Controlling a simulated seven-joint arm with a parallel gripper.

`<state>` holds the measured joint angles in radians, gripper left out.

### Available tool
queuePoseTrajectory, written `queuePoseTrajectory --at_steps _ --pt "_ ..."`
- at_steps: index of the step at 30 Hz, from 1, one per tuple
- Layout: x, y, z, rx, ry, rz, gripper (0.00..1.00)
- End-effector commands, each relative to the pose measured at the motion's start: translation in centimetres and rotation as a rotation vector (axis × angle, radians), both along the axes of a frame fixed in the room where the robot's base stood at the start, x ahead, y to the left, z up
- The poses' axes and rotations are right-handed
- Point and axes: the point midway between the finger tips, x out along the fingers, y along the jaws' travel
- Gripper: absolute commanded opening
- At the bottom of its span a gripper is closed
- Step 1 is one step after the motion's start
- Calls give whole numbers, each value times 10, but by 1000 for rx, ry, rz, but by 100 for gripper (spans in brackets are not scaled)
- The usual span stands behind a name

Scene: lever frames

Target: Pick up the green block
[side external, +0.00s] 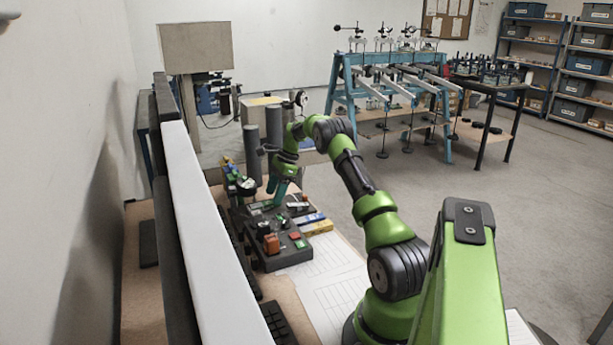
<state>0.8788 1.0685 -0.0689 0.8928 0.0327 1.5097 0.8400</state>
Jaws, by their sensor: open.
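Small green pieces show at several spots, and I cannot tell which is the green block. One green piece (300,244) lies on the front part of a dark tray (285,262). Another green patch (266,204) is on the dark platform close to my gripper's tip. A further green piece (246,183) is at the back left. My gripper (275,203) points down over the dark platform, open, with its fingers too small to make out well. I see nothing held in it.
An orange-red block (271,243) stands on the tray. A blue strip (310,219) and a yellow strip (317,228) lie to its right. Dark grey cylinders (251,152) stand behind. A long white-topped partition (205,230) runs along the left. Paper sheets (335,285) cover the clear front right.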

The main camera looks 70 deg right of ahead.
Motion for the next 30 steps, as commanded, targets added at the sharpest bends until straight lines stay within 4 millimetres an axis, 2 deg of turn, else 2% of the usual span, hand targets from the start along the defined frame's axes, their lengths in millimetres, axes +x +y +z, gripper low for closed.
queuePoseTrajectory --at_steps 4,12,24,30 --pt "5 5 -16 1 -1 0 60" --pt "6 5 -18 -1 -1 0 60" --pt "6 5 -18 -1 -1 -1 0" --pt "6 5 -17 -2 -2 0 0"
